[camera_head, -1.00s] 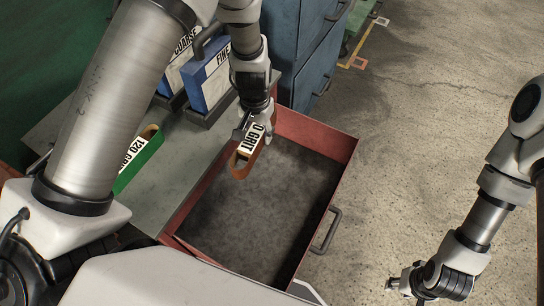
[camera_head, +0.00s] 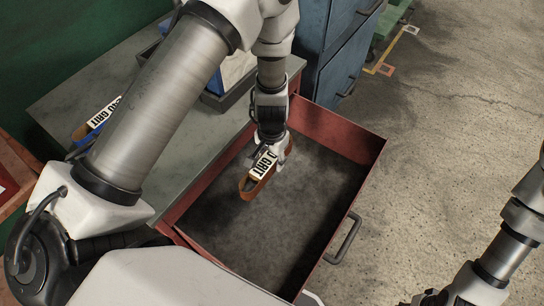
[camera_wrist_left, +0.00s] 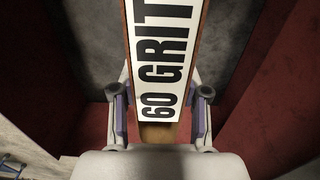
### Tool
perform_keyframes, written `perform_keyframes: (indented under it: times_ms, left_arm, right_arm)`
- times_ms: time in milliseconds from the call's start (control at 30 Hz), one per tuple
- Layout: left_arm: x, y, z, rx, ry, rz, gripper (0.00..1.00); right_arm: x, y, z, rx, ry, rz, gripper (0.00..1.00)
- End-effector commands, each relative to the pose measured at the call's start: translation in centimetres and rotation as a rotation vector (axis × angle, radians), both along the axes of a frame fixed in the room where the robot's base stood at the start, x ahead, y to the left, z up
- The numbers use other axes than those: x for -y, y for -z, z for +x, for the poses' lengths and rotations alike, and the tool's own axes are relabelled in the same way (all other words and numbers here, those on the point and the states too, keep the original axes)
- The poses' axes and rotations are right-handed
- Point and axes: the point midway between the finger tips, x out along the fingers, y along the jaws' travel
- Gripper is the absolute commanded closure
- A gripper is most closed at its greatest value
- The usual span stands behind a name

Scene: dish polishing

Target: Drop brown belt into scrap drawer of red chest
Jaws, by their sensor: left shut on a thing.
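The brown belt (camera_head: 246,188), a loop with a white 60 GRIT label, is held in my left gripper (camera_head: 275,152). In the left wrist view the belt's label (camera_wrist_left: 168,60) runs up between the two fingers (camera_wrist_left: 160,115), which are shut on it. The red chest's drawer (camera_head: 318,122) is pulled out, and its dark grey floor looks bare. The gripper and belt hang over the drawer's open inside, nearer its left side. My right gripper (camera_head: 436,299) is only partly in view at the bottom edge, and its fingers are not clear.
A blue cabinet (camera_head: 335,55) stands behind the drawer. Concrete floor (camera_head: 450,150) is open to the right.

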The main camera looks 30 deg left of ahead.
Motion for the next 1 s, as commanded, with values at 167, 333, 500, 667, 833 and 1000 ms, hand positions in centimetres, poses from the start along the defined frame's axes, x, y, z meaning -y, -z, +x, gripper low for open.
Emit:
perform_keyframes:
  times_ms: [167,333,500,667,833,1000]
  left_arm:
    - [0.0,-0.1,0.0,0.000,0.000,0.000,0.26]
    - [0.0,-0.1,0.0,0.000,0.000,0.000,0.26]
    - [0.0,-0.6,0.1,0.002,0.000,0.000,0.26]
    - [0.0,-3.6,0.1,0.004,0.000,0.000,0.26]
    - [0.0,-8.1,0.2,0.006,0.000,0.000,0.26]
    - [0.0,-11.2,0.1,0.002,0.001,0.000,0.26]
  right_arm:
    - [0.0,0.0,0.0,0.000,0.000,0.000,0.60]
    - [0.0,0.0,0.0,0.000,0.000,0.000,0.60]
    - [0.0,0.0,0.0,0.000,0.000,0.000,0.60]
    - [0.0,-0.1,0.0,0.000,0.000,0.000,0.60]
    - [0.0,0.0,0.0,0.000,0.000,0.000,0.60]
    - [0.0,0.0,0.0,0.000,0.000,0.000,0.60]
